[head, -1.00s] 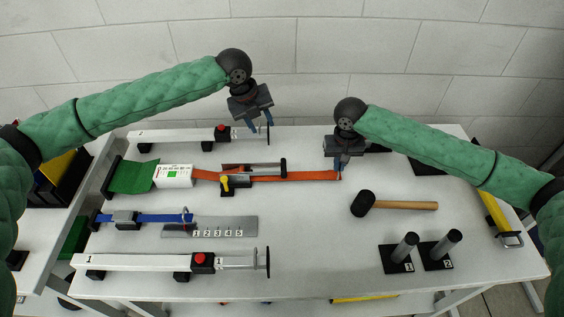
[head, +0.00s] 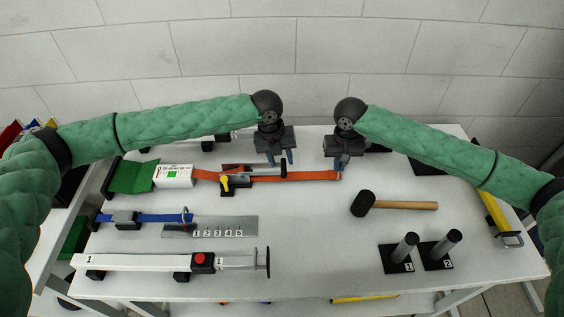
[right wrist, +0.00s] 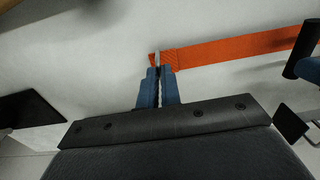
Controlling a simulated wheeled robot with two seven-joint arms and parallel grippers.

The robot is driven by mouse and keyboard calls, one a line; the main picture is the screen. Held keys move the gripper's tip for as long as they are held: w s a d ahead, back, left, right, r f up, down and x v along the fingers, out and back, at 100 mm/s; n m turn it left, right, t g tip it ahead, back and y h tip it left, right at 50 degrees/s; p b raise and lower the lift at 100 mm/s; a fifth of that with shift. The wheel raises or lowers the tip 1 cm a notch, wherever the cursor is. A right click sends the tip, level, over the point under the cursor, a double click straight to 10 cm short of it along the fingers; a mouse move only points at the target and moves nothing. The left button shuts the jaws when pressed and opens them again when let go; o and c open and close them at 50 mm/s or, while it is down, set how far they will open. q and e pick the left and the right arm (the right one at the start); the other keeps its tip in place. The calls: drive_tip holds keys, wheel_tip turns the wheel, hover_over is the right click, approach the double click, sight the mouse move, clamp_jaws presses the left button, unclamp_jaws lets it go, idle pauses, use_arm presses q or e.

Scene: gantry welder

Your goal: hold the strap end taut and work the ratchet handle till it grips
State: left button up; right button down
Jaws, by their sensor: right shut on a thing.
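An orange strap (head: 315,176) runs from a white box to the right, through a ratchet (head: 240,181) with a yellow lever (head: 226,182). The ratchet handle's black grip (head: 283,169) stands at the ratchet's right end. My right gripper (head: 342,165) is shut on the strap's right end; in the right wrist view the strap (right wrist: 235,46) stretches straight and flat away from its fingers (right wrist: 158,82). My left gripper (head: 281,158) is open, its fingers apart just above and around the black grip; I cannot tell whether they touch it.
A black-headed mallet (head: 405,205) lies right of the strap. Two posts (head: 405,247) stand at front right. A blue strap (head: 150,218), a numbered steel plate (head: 235,227) and a white clamp bar (head: 140,262) lie in front. The white table's (head: 320,240) middle front is clear.

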use_arm(q)
drive_tip(key=shift+d+f, duration=0.15)
drive_tip(key=shift+f, duration=0.9)
clamp_jaws()
drive_tip(key=shift+r, duration=0.1)
